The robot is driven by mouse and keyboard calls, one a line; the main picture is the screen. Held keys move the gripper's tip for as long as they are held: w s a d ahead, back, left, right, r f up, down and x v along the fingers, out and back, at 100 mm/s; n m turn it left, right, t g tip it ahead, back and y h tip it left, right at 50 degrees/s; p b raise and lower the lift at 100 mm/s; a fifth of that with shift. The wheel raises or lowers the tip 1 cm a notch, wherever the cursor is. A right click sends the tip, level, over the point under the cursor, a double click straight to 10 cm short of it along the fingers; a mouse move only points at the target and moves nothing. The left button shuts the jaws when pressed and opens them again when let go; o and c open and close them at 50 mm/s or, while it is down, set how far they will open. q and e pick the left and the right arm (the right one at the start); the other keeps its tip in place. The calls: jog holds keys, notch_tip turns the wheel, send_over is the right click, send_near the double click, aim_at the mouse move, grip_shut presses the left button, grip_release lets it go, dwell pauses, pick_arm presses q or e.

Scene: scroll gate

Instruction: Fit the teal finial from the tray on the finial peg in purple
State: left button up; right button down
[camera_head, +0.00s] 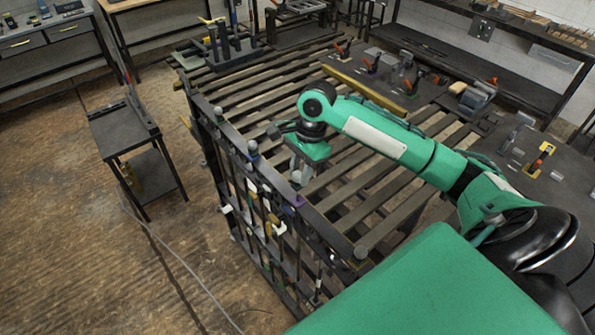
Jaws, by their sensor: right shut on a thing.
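My right gripper (297,178) comes in from the right and points down over the near top rail of the gate (325,228). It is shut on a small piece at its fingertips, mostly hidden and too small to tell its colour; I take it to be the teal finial. A small purple spot (300,200), which looks like the purple finial peg, shows on the rail just below the fingertips. Whether the piece touches the peg I cannot tell. I cannot make out the tray for certain. My left gripper is not in view.
The gate's upright bars carry several coloured fittings. A slatted bench (350,185) lies behind. A dark side table (122,128) stands left on open wooden floor.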

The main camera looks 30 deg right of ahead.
jog(key=shift+d+f, duration=0.1)
jog(key=shift+d, duration=0.1)
jog(key=shift+d+x, duration=0.25)
jog(key=shift+x, duration=0.8)
jog(key=shift+d+x, duration=0.2)
jog(key=shift+x, duration=0.65)
jog(key=shift+d+x, duration=0.2)
jog(key=shift+x, duration=0.7)
dwell(0.3)
jog(key=c, duration=1)
grip_release()
jog(key=shift+c, duration=0.2)
jog(key=shift+w+d+r, duration=0.1)
jog(key=shift+r, duration=0.3)
jog(key=b+v, duration=0.4)
jog(key=v, duration=0.9)
